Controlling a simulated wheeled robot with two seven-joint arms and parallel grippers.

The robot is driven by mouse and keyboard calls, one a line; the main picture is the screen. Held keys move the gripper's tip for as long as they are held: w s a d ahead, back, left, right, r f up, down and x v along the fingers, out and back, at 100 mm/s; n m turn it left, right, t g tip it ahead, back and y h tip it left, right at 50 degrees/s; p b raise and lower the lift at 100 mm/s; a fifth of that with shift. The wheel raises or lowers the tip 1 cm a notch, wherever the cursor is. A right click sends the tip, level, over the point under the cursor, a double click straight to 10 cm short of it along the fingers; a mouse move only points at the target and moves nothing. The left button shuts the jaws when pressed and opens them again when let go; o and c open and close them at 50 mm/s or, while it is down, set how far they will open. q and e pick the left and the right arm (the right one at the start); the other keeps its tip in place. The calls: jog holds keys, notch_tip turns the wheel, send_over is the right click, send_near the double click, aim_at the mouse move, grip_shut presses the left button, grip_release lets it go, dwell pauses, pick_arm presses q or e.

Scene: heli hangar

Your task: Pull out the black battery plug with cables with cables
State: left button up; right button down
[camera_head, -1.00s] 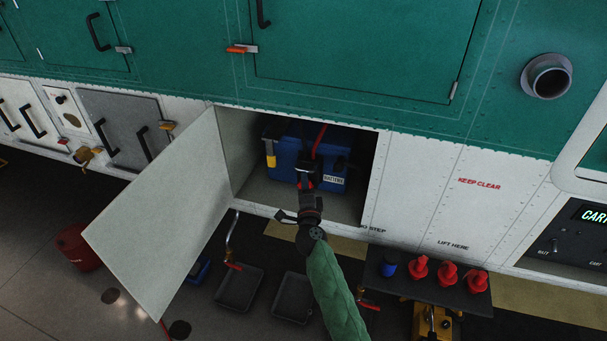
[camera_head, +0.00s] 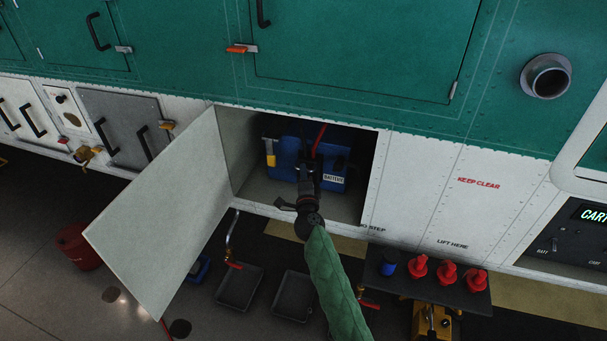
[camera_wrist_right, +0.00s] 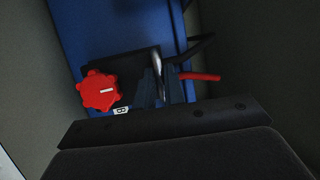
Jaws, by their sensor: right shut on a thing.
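The blue battery (camera_head: 286,158) sits inside the open white bay, with a "BATTERY" label on its front; it also fills the upper middle of the right wrist view (camera_wrist_right: 105,25). My right gripper (camera_head: 308,168) reaches into the bay at the battery's front. In the wrist view its fingers (camera_wrist_right: 164,88) are shut around a grey metal handle on the black battery plug (camera_wrist_right: 138,64). The plug lies against the battery; a red cable (camera_wrist_right: 200,76) and a black cable (camera_wrist_right: 197,46) run to the right. A red knob (camera_wrist_right: 99,91) is left of the fingers. My left gripper is not in view.
The bay's open door (camera_head: 160,215) stands to the left and the bay's side walls are close around. Below are dark trays (camera_head: 239,288) and a small table (camera_head: 430,293) with red caps (camera_head: 447,273) and a blue cap (camera_head: 388,268). A red bucket (camera_head: 77,247) stands at left.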

jog(key=s, duration=0.1)
jog(key=s+a+p, duration=0.1)
jog(key=s, duration=0.1)
jog(key=shift+s+f, duration=0.1)
jog(key=c, duration=1.5)
grip_release()
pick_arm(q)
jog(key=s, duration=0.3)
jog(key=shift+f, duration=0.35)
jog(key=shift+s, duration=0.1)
pick_arm(e)
jog(key=shift+s, duration=0.1)
